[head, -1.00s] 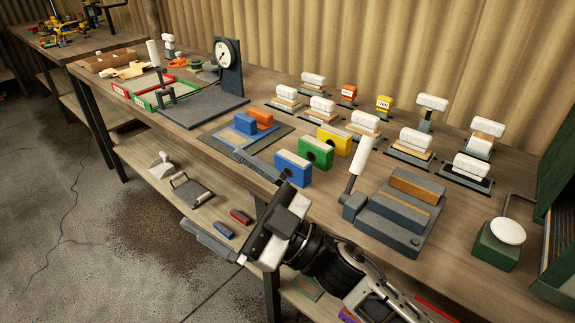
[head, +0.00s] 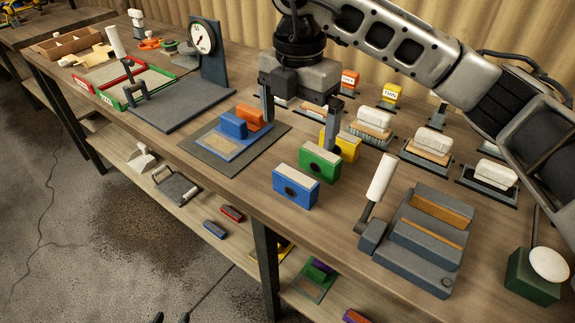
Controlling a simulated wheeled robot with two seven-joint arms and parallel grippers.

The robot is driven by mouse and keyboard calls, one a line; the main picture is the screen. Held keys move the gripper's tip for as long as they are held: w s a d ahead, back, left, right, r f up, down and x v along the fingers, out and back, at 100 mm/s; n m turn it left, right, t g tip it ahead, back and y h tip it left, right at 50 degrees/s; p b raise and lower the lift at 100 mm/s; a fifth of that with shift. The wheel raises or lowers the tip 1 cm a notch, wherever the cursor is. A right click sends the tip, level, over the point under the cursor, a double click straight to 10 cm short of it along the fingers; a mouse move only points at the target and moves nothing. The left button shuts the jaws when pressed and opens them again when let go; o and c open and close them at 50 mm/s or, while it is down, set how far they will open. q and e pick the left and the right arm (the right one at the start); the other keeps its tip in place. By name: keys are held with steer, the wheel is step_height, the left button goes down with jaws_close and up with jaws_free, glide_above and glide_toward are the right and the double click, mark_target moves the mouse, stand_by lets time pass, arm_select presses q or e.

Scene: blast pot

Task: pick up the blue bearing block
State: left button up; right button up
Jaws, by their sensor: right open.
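The blue bearing block (head: 296,188) stands upright on the bench near its front edge, with a pale top and a dark round hole in its front face. The green block (head: 320,162) stands just behind it, then the yellow block (head: 347,146). My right gripper (head: 302,124) points down behind and above these blocks, open and empty. One finger is near the orange block, the other in front of the yellow block. It is apart from the blue bearing block. Two small dark tips at the bottom edge look like my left gripper (head: 171,318); their opening is unclear.
A smaller blue block (head: 233,125) and an orange block (head: 249,118) sit on a flat plate (head: 215,148). A grey lever fixture (head: 420,240) stands right of the blue bearing block. A dial gauge stand (head: 208,65) is at back left. White-topped stamps line the back.

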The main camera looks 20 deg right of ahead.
mark_target(296, 176)
steer(key=f, duration=0.1)
steer(key=s+f, duration=0.1)
steer(key=f, duration=0.1)
steer(key=shift+f, duration=0.3)
step_height(296, 176, down, 5)
steer(key=shift+r+p, duration=0.15)
steer(key=shift+p, duration=0.3)
steer(key=shift+f, duration=0.6)
steer(key=f, duration=0.1)
steer(key=f+p, duration=0.1)
steer(key=f, duration=0.2)
steer(key=shift+w+f, duration=0.1)
steer(key=shift+w, duration=0.25)
steer(key=shift+a+f, duration=0.1)
steer(key=shift+f, duration=0.4)
arm_select(q)
steer(key=shift+s+a+r+g, duration=0.15)
steer(key=shift+s+g, duration=0.15)
steer(key=shift+s, duration=0.8)
